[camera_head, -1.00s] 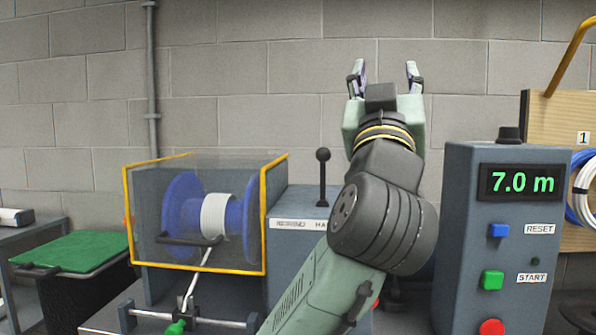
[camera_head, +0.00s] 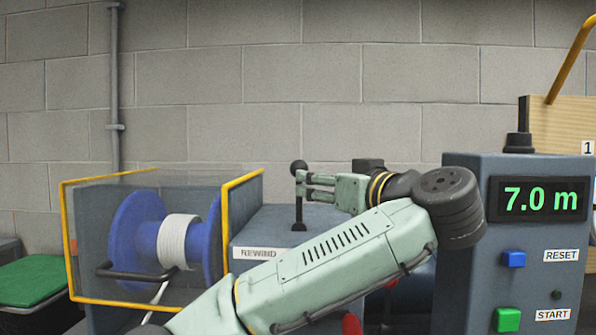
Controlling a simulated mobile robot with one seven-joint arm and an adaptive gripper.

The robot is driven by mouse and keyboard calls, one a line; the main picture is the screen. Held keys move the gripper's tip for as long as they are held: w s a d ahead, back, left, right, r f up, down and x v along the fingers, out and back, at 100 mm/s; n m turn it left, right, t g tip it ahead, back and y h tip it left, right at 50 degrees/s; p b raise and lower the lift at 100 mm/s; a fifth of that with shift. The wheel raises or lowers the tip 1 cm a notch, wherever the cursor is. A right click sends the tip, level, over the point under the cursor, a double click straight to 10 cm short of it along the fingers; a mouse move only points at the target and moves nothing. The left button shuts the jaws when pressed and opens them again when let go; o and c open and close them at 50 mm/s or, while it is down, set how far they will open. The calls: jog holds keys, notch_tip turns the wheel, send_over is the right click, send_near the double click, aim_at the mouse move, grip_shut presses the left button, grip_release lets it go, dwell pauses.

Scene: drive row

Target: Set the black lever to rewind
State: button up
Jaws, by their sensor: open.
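The black lever (camera_head: 298,167) has a round knob and a thin shaft. It stands about upright on top of the grey drive housing (camera_head: 265,222). A white label reading REWIND (camera_head: 256,253) is on the housing's front, left of the lever; the rest of the label strip is hidden behind my arm. My gripper (camera_head: 302,187) points left, with its open fingertips at the lever's shaft just below the knob. I cannot tell whether the fingers touch the shaft or lie in front of it.
A blue reel (camera_head: 130,232) with white cable sits behind a clear guard with a yellow frame (camera_head: 66,240) at the left. A grey control box (camera_head: 470,215) at the right shows 7.0 m, with RESET and START buttons. A block wall is behind.

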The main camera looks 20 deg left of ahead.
jog(key=p+x, duration=0.3)
jog(key=x, duration=0.5)
jog(key=shift+w+a, duration=0.25)
grip_shut()
dwell(0.6)
